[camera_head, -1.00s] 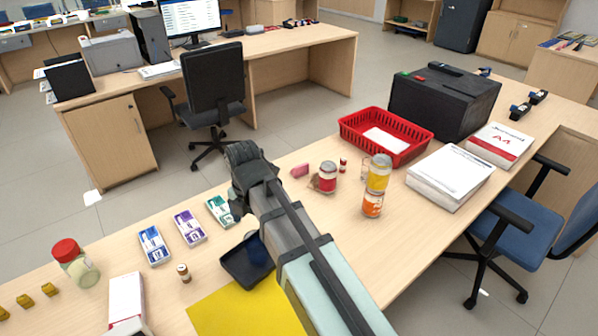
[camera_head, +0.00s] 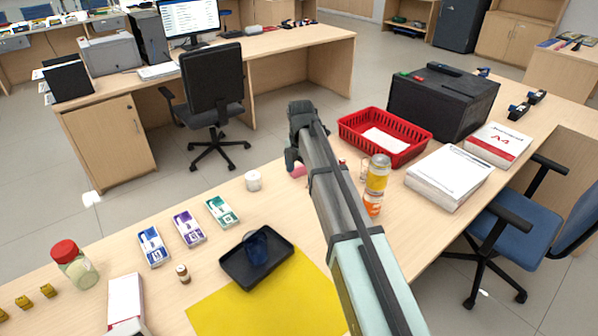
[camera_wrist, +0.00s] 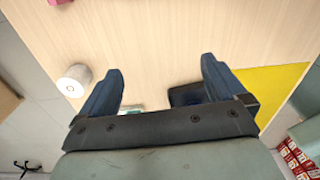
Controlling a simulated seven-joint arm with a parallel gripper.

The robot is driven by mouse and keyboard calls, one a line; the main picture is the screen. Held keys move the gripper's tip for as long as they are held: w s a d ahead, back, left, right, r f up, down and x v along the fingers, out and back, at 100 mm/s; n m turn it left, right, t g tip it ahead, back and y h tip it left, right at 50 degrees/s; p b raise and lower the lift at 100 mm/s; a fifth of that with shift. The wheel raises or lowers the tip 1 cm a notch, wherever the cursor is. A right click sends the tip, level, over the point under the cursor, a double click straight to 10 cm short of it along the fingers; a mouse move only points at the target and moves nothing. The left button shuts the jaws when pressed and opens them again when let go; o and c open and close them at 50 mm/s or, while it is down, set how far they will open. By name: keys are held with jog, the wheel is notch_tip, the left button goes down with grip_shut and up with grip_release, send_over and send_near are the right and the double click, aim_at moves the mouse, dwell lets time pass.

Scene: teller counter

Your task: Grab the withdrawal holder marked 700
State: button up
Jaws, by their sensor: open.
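Three small holders with cards lie in a row on the counter in the head view: a blue one (camera_head: 153,246), a purple one (camera_head: 188,228) and a green one (camera_head: 221,211). Their numbers are too small to read, so I cannot tell which is marked 700. My gripper (camera_head: 292,160) is right of and beyond the green holder, above the counter near its far edge. In the wrist view my gripper (camera_wrist: 161,85) has its fingers wide apart with nothing between them. A sliver of the green holder (camera_wrist: 131,108) shows there above the gripper's base; the other holders are hidden.
A black tray (camera_head: 232,268) with a dark blue item (camera_head: 257,250) sits partly on a yellow mat (camera_head: 225,315). A white roll (camera_head: 253,180) stands behind the green holder.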

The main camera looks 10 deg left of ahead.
jog(key=w+m, duration=0.4)
jog(key=w, duration=0.7)
jog(key=r+m, duration=0.1)
jog(key=m, duration=0.6)
send_over(299, 167)
jog(key=f+m, duration=0.2)
jog(key=m, duration=0.1)
jog(key=f+m, duration=0.3)
jog(key=w+f+m, duration=0.1)
jog(key=f+m, duration=0.2)
jog(key=shift+f, duration=0.15)
jog(key=shift+w+a+f, duration=0.1)
jog(key=shift+w+f, duration=0.05)
jog(key=shift+f, duration=1.25)
jog(key=shift+w+f, duration=0.1)
jog(key=shift+f, duration=1.25)
jog(key=c, duration=1.1)
jog(key=shift+o, duration=0.2)
